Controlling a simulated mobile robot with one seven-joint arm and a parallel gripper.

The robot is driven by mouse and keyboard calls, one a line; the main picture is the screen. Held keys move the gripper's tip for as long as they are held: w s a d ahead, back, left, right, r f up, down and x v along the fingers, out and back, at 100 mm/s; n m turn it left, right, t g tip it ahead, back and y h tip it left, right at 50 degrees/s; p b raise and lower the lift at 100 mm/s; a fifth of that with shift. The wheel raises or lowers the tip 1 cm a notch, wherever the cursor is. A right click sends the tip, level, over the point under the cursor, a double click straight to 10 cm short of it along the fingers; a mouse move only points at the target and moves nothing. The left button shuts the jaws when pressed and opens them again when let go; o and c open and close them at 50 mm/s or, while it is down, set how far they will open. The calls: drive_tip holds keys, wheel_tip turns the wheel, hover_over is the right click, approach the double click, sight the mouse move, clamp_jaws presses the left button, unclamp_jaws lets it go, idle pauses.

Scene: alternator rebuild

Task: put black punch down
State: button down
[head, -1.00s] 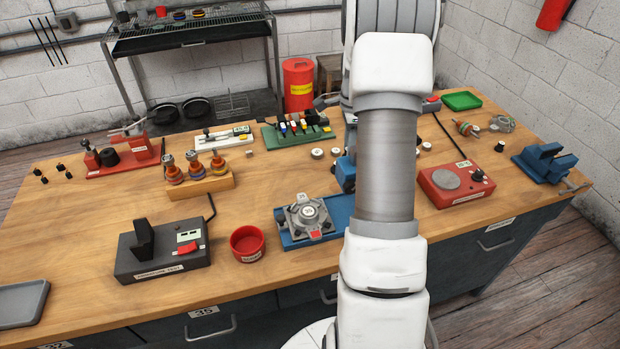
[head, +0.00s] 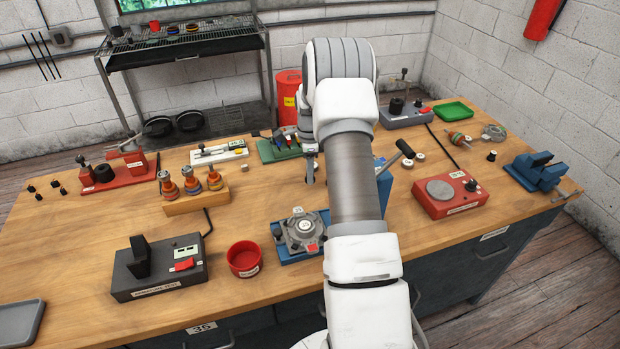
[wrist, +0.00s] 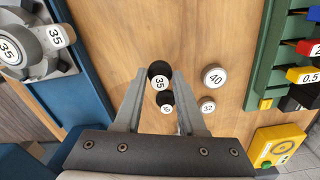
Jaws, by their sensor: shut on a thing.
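My gripper (wrist: 160,75) is shut on a black punch (wrist: 155,70), a round piece marked 35 between the fingertips in the wrist view. In the head view my gripper (head: 311,168) points down over the middle of the wooden bench (head: 95,225), partly behind my arm; the punch cannot be made out there. A second, smaller black round piece (wrist: 165,97) shows just below the held one in the wrist view. Whether the held punch touches the bench cannot be told.
White round pieces marked 40 (wrist: 215,77) and 32 (wrist: 207,104) stand right of my fingers. A green rack (wrist: 262,70) is further right. A blue fixture (wrist: 70,85) with a grey housing (head: 305,232) is to the left. Bare wood lies between them.

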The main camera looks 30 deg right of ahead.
drive_tip(key=shift+f, duration=1.7)
drive_tip(key=shift+c, duration=2.4)
unclamp_jaws()
drive_tip(key=shift+r, duration=0.1)
